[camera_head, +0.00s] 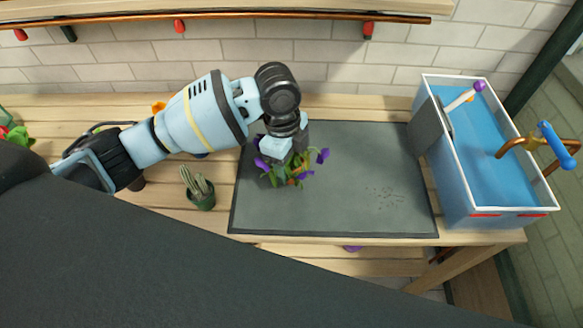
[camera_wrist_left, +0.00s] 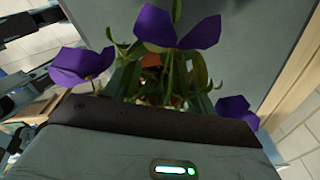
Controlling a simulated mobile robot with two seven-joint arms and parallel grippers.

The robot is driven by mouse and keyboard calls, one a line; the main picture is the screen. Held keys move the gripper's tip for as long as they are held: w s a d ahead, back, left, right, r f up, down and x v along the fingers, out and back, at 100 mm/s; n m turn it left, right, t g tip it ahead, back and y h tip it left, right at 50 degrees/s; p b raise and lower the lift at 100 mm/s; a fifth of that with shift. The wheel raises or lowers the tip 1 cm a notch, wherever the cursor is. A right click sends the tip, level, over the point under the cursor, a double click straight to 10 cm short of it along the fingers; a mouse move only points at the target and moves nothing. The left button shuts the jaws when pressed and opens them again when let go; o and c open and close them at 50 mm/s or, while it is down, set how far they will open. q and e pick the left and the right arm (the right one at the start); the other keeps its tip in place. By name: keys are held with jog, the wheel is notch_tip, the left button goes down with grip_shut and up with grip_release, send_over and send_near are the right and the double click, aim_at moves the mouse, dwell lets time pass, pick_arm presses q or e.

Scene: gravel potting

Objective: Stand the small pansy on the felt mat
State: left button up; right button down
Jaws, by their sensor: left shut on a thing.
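The small pansy (camera_head: 296,172), with purple flowers and green leaves, is at the left part of the dark grey felt mat (camera_head: 350,205). My left gripper (camera_head: 284,150) comes in from above and behind it and is shut on it. The plant's lower part is hidden by its leaves and the gripper, so I cannot tell whether it touches the mat. In the left wrist view the purple flowers (camera_wrist_left: 178,28) and green leaves rise close beyond the gripper body, with a bit of orange-brown among the stems. My right gripper is not in view.
A small potted cactus (camera_head: 200,188) stands on the wooden bench left of the mat. A blue-filled white-rimmed basin (camera_head: 490,150) with a brass tap (camera_head: 525,147) stands at the right. The mat's middle and right are clear apart from dark specks (camera_head: 384,196).

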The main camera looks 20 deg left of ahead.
aim_at(292, 170)
pick_arm(q)
jog(key=shift+w+d+f, duration=0.1)
jog(key=shift+f, duration=0.75)
jog(key=shift+w+d+f, duration=0.1)
jog(key=shift+f, duration=0.75)
jog(key=shift+f, duration=0.15)
jog(key=o, duration=1.1)
jog(key=r, duration=0.4)
jog(key=a+r, duration=0.1)
jog(key=r, duration=0.3)
jog(key=r+p, duration=0.1)
jog(key=r, duration=0.3)
jog(key=shift+a+r, duration=0.1)
jog(key=shift+a, duration=0.2)
